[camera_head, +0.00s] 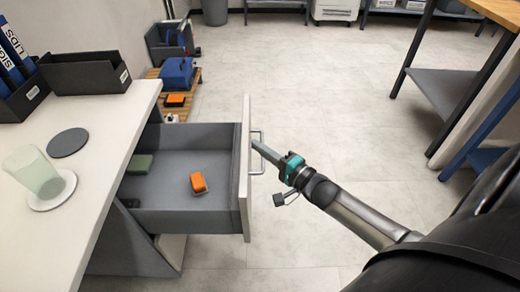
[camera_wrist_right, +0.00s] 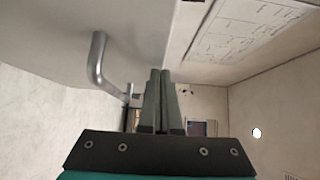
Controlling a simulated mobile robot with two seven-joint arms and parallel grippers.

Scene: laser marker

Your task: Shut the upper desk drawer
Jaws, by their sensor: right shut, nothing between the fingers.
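The upper desk drawer (camera_head: 175,192) is pulled well out of the white desk (camera_head: 85,182). It has grey walls and a pale front panel (camera_head: 245,165) with a metal bar handle (camera_head: 257,152). An orange item and a green item lie inside it. My right gripper (camera_head: 257,147) is shut and empty, with its fingertips at the handle by the outer side of the drawer front. In the right wrist view, the closed fingers (camera_wrist_right: 156,92) point toward the drawer front, beside the handle (camera_wrist_right: 98,65). I cannot tell whether they touch it. My left gripper is out of view.
A frosted cup (camera_head: 35,172) on a white coaster, a dark disc (camera_head: 68,143) and black bins (camera_head: 85,75) stand on the desk. A blue case (camera_head: 178,73) sits on a low wooden platform behind. A workbench (camera_head: 440,80) stands at the right. The floor between is clear.

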